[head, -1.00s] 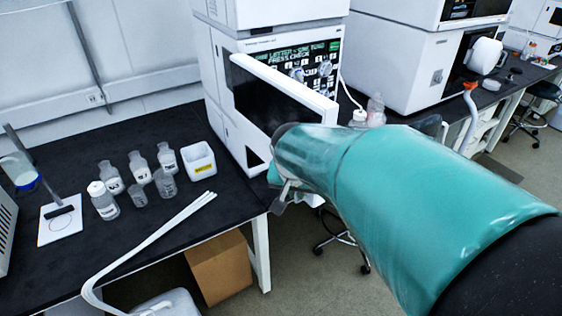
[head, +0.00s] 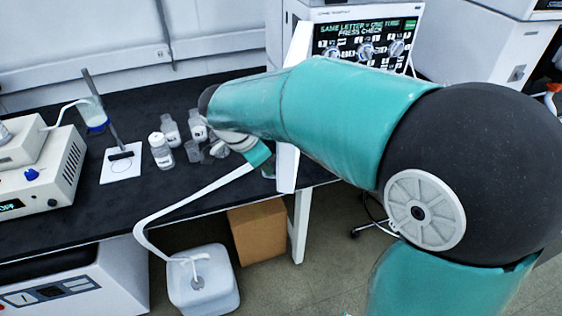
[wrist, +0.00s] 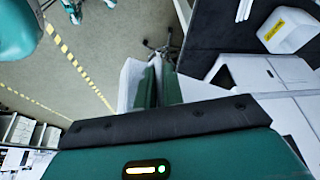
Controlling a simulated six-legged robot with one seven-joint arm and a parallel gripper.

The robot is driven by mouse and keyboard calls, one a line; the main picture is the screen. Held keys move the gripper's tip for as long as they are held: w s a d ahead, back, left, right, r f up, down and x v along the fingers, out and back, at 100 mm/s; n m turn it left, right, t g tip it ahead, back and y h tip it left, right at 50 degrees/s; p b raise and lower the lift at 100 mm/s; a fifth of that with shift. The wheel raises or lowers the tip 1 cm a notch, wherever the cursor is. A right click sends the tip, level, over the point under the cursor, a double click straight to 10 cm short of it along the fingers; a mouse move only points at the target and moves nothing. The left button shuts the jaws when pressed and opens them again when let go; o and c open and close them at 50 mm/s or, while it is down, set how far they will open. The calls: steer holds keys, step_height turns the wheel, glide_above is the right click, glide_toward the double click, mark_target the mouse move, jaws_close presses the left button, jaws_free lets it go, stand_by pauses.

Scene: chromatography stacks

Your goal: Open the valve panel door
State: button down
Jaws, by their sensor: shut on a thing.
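The valve panel door (head: 287,168) is a white-framed slab in the head view, swung out from the instrument and seen nearly edge-on. My arm crosses in front of its middle. The panel behind it (head: 372,42) shows dials and a green-lettered screen, partly covered by my arm. My gripper (head: 264,158) is at the left side of the door, low down, with its fingertips mostly hidden. In the wrist view the green fingers of my gripper (wrist: 157,85) are close together and shut on the door's edge, beside a white part of the door (wrist: 129,84).
Small bottles (head: 161,150) stand on the black bench (head: 120,205) left of the door. A white hose runs over the bench edge to a white canister (head: 203,285). A cardboard box (head: 258,243) is under the bench. A yellow-labelled bin (wrist: 287,30) shows in the wrist view.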

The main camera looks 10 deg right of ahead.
steer(key=shift+w+a+m, duration=0.3)
steer(key=shift+w+a, duration=0.2)
steer(key=shift+a, duration=0.05)
steer(key=c, duration=1.5)
jaws_free()
steer(key=shift+d, duration=0.1)
steer(key=v, duration=1.4)
